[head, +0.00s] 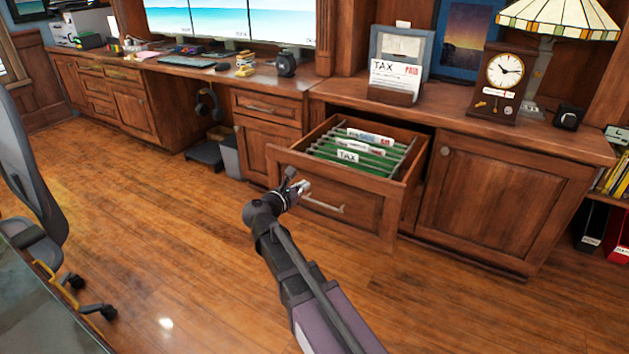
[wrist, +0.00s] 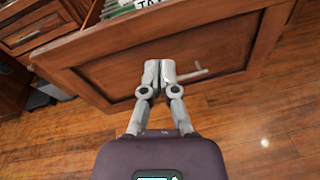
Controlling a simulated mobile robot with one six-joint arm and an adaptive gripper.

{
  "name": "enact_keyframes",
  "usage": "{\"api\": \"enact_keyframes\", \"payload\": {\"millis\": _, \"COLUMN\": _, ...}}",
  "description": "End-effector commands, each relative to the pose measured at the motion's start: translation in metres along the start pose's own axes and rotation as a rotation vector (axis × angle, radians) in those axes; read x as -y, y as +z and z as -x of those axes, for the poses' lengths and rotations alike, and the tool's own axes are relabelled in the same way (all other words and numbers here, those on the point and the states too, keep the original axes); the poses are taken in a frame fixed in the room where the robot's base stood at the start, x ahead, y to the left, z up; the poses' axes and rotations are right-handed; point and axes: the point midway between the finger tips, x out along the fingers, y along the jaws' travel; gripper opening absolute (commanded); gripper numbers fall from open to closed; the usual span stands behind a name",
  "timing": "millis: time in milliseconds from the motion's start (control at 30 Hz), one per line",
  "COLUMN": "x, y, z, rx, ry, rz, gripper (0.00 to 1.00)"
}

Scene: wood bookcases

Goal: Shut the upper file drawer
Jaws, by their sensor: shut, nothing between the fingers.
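The upper file drawer (head: 382,215) stands pulled well out of the wood cabinet in the head view. It holds green hanging files (head: 355,155) with white tabs, one reading TAX. A metal bar handle (head: 323,204) is on its front panel. My gripper (head: 301,186) is in front of the drawer's face, near the handle. In the wrist view the shut, empty fingers (wrist: 159,74) point at the drawer front (wrist: 215,50), with the handle (wrist: 189,74) just right of the fingertips. I cannot tell whether the fingertips touch the panel.
A closed cabinet door (head: 490,200) is right of the drawer. A smaller drawer and door (head: 268,145) are left of it. A grey bin (head: 230,157) stands further left. An office chair (head: 35,190) is at the far left. The wood floor (head: 170,250) in front is clear.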

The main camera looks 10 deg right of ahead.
Motion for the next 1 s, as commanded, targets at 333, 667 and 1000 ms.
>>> {"api": "enact_keyframes", "payload": {"millis": 333, "x": -0.033, "y": -0.025, "z": 0.014, "rx": 0.117, "ry": 0.095, "rz": 0.209, "gripper": 0.0}}
{"api": "enact_keyframes", "payload": {"millis": 667, "x": -0.036, "y": -0.024, "z": 0.016, "rx": 0.126, "ry": 0.102, "rz": 0.224, "gripper": 0.0}}
{"api": "enact_keyframes", "payload": {"millis": 1000, "x": -0.037, "y": -0.023, "z": 0.008, "rx": 0.125, "ry": 0.1, "rz": 0.222, "gripper": 0.0}}
